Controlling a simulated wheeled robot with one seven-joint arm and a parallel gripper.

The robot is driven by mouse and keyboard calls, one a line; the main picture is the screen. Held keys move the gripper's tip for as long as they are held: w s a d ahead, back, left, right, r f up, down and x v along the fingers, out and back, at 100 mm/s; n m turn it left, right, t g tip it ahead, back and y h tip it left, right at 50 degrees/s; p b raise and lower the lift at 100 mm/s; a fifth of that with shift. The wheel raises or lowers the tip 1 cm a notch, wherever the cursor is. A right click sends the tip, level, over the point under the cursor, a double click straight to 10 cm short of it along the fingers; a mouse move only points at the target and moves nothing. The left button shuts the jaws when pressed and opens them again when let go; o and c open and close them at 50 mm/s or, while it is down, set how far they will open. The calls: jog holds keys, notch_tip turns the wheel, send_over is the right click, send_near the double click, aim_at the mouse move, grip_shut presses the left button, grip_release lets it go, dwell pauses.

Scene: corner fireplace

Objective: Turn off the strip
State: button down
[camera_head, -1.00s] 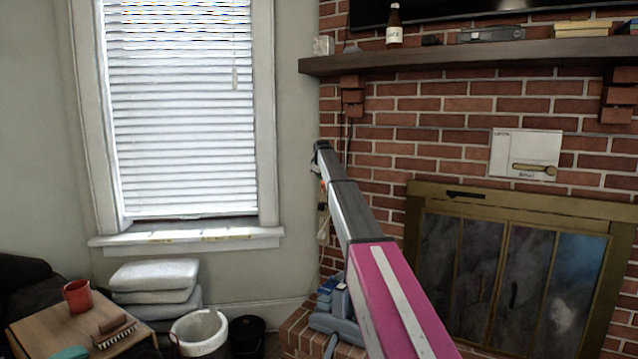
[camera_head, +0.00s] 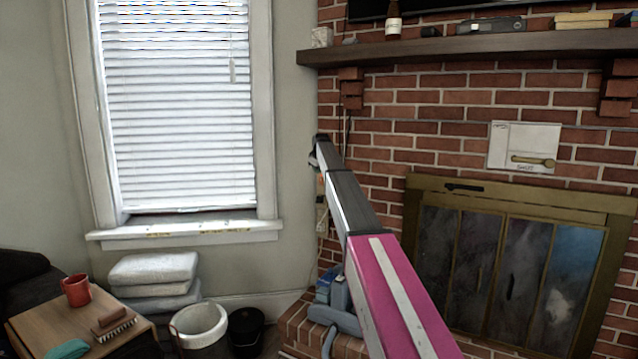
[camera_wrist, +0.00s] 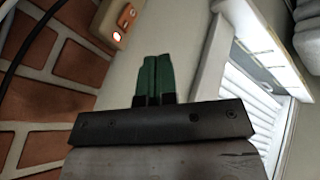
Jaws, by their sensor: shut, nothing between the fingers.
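The beige power strip (camera_wrist: 104,27) is in the upper left of the wrist view, at a tilt and cut off by the top edge. A small switch on it glows red-orange, and an orange part sits beside it. In the head view the strip (camera_head: 322,222) shows small by the brick corner, partly beside my arm. My gripper (camera_wrist: 157,60) has green fingers pressed together, with nothing between them. In the wrist view the fingertips are to the lower right of the strip, apart from it in the picture; the depth gap is unclear.
A dark cable (camera_wrist: 28,45) runs over the brick wall beside the strip. The window (camera_head: 178,110) is to the left, with its sill (camera_head: 185,234) jutting out. The mantel shelf (camera_head: 470,47) overhangs on the right, above the fireplace (camera_head: 510,265). Bare wall lies between window and bricks.

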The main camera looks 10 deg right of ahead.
send_near(319, 185)
notch_tip(319, 185, down, 4)
jog(key=a, duration=0.3)
jog(key=w+d, duration=0.1)
jog(key=w+d+f, duration=0.1)
jog(key=shift+w+f, duration=0.3)
jog(key=shift+w, duration=0.1)
jog(key=shift+w+d, duration=0.25)
jog(key=shift+w, duration=0.05)
jog(key=shift+f, duration=0.1)
jog(key=shift+w+d+f+t, duration=0.1)
jog(key=shift+t, duration=0.2)
